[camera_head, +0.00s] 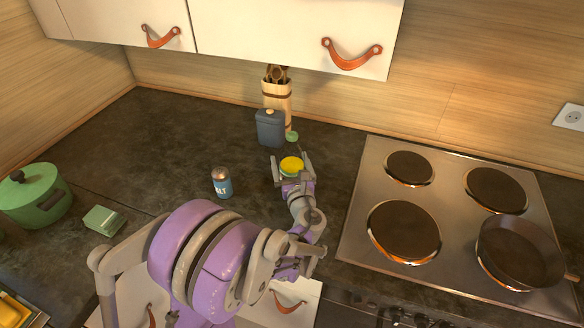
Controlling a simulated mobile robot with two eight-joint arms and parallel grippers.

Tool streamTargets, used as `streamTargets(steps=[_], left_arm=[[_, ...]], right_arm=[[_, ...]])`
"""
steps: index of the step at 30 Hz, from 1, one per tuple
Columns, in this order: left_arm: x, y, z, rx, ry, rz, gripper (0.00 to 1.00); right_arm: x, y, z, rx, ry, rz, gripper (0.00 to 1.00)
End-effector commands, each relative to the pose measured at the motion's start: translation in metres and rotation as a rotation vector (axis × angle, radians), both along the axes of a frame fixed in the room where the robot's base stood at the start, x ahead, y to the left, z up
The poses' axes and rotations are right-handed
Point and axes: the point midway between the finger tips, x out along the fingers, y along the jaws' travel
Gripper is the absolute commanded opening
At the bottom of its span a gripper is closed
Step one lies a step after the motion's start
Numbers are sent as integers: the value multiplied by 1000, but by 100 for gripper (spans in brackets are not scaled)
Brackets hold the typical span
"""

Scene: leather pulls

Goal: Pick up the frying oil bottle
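A small round object with a yellow top and green edge (291,164), which may be the frying oil bottle, stands on the dark counter left of the stove. No label shows, and its lower part is hidden by my gripper. My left gripper (291,168) has one finger on each side of it, close to its sides. I cannot tell whether the fingers touch it. A small pale green round top (292,136) shows just behind it. My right gripper is not in view.
A blue-grey canister (270,129) and a wooden utensil holder (277,94) stand behind the gripper. A salt shaker (222,183) is to the left. A green pot (36,197) and small green box (104,220) are farther left. The stove (447,190) holds a frying pan (517,252). Cabinets (290,30) overhang the back.

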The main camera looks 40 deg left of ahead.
Motion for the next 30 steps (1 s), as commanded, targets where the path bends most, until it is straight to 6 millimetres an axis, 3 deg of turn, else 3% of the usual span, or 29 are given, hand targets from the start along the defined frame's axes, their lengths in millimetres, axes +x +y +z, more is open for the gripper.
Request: streamTargets(steps=[2, 16, 30], left_arm=[[0, 0, 0, 0, 0, 0, 87], [0, 0, 0, 0, 0, 0, 3], [0, 0, 8, 1, 0, 0, 0]], right_arm=[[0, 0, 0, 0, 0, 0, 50], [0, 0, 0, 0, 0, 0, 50], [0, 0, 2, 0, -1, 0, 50]])
